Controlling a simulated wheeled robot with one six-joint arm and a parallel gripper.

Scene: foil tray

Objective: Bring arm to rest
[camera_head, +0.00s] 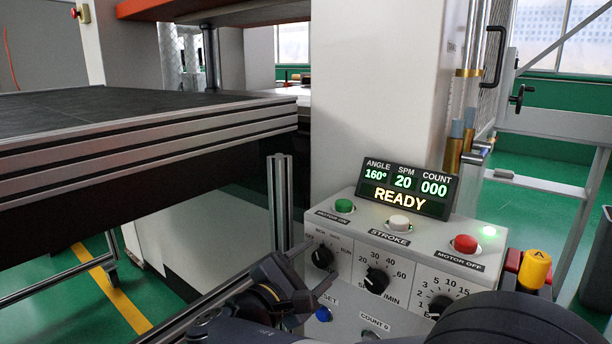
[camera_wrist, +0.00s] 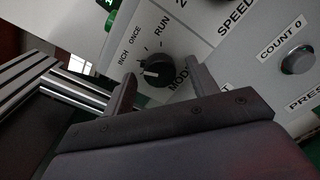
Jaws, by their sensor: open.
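My gripper (camera_head: 319,264) is at the lower middle of the head view, in front of the control box's left face. In the wrist view its two fingers (camera_wrist: 161,76) are apart, with nothing held. The black mode knob (camera_wrist: 153,71) shows between the fingertips; it also shows in the head view (camera_head: 322,257). I see no clear contact, and the depth gap is hard to judge. The knob's white mark points left in the wrist view, near the INCH side; its exact setting is unclear.
The grey control box (camera_head: 345,277) has a READY display (camera_head: 408,188), green (camera_head: 344,205), white (camera_head: 398,224) and red (camera_head: 466,244) buttons and more knobs. The dark press table (camera_head: 60,112) and a metal post (camera_head: 280,200) are left.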

